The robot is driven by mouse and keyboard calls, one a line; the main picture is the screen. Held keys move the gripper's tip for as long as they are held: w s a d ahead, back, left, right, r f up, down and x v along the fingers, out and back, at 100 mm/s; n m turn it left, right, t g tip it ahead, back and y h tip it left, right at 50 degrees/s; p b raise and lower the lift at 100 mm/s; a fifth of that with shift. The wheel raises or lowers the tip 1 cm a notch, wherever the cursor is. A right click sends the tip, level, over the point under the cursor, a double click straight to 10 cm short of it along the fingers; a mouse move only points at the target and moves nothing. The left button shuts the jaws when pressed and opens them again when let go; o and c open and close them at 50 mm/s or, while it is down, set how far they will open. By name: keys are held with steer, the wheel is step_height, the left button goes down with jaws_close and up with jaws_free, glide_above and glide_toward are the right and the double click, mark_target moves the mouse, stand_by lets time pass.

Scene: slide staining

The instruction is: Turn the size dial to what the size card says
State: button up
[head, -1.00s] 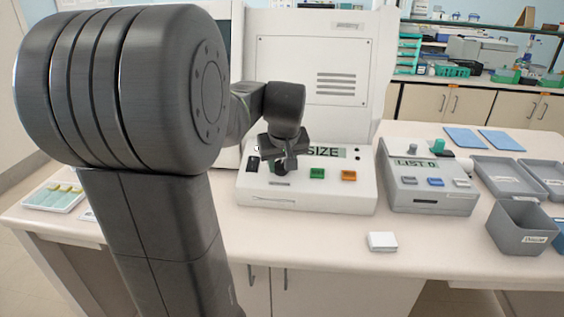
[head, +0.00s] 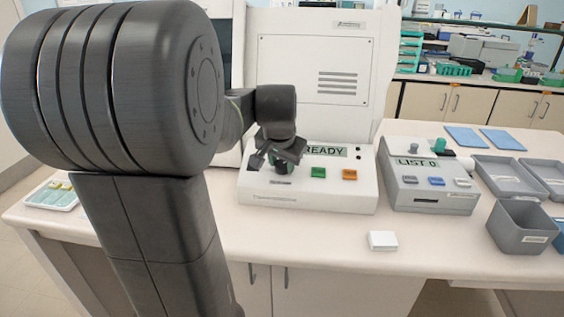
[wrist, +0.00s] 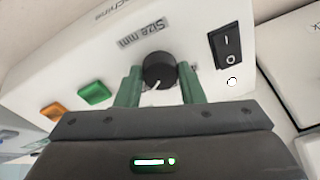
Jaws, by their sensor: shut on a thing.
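The size dial (wrist: 158,68) is a black knob on the white machine's sloped front panel (wrist: 60,75), under a "Size mm" label in the wrist view. Its white pointer line points down and slightly left in that view. The green fingers of my gripper (wrist: 157,82) are shut on the dial, one on each side. The display (head: 325,151) reads READY. I cannot make out a size card with readable text.
Green (head: 318,173) and orange (head: 350,175) buttons sit right of my gripper, with a black rocker switch (wrist: 229,45) on the dial's other side. A grey device (head: 432,190) showing LIST 0 stands to the right. A small white block (head: 382,240) lies on the bench front.

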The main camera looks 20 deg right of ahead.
stand_by(0.3)
steer(key=o, duration=1)
steer(key=shift+r, duration=0.15)
steer(key=v, duration=1.3)
steer(key=shift+r, duration=0.25)
steer(key=shift+s+a+f, duration=0.1)
steer(key=x, duration=1.3)
steer(key=shift+f, duration=0.35)
